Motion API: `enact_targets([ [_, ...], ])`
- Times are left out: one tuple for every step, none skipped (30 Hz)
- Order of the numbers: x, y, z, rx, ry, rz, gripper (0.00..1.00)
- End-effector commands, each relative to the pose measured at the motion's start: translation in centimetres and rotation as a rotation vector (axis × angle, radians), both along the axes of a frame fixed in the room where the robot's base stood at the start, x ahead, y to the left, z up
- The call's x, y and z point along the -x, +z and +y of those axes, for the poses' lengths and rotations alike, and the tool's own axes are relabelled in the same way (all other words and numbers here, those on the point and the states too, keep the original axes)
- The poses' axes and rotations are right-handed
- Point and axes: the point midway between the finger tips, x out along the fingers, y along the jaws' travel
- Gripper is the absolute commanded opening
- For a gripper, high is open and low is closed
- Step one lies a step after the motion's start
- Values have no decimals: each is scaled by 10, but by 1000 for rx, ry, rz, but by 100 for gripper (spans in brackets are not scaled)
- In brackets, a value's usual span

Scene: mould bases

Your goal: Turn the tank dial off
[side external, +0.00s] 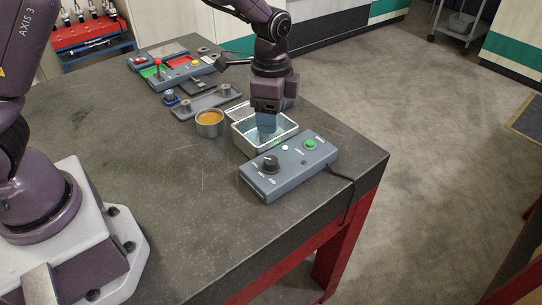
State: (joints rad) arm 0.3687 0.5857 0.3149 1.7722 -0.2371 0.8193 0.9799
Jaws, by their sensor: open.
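The tank control box (290,168) is a grey-blue box on the front right of the dark table. Its black dial (270,162) stands on the left half of its top, with small white labels around it too small to read. A green button (310,144) is on its right half. Behind the box is the metal tank (241,138), an open rectangular tub. My gripper (266,122) points down over the tank, behind and above the dial and apart from it. It is open; its fingertips are hard to make out against a blue-grey shape at the tank.
A metal cup with orange-brown contents (210,122) stands left of the tank. A grey tray (206,101) and a control panel with a red-knobbed lever (158,64) lie farther back. A black cable (350,190) hangs over the table's right edge.

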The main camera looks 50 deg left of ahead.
Motion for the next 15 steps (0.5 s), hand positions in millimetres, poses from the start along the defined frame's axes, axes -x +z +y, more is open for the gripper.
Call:
enact_targets([
  [1, -9, 0, -1, 1, 5, 60],
  [1, -14, 0, -2, 3, 6, 60],
  [2, -22, 0, -3, 3, 6, 60],
  [2, -28, 0, -3, 2, 7, 60],
  [1, -34, 0, -2, 3, 7, 60],
  [2, -43, 0, -3, 3, 7, 60],
  [2, -50, 0, -4, 4, 7, 60],
  [2, -56, 0, -2, 4, 8, 60],
  [2, -65, 1, -3, 3, 6, 60],
  [2, -71, 1, -2, 5, 7, 60],
  [2, -77, 1, -3, 4, 6, 60],
  [2, -84, 1, -2, 4, 5, 60],
  [2, -89, 1, -2, 5, 6, 60],
  [1, -94, 1, -3, 5, 5, 60],
  [2, -100, 1, -2, 4, 5, 60],
])
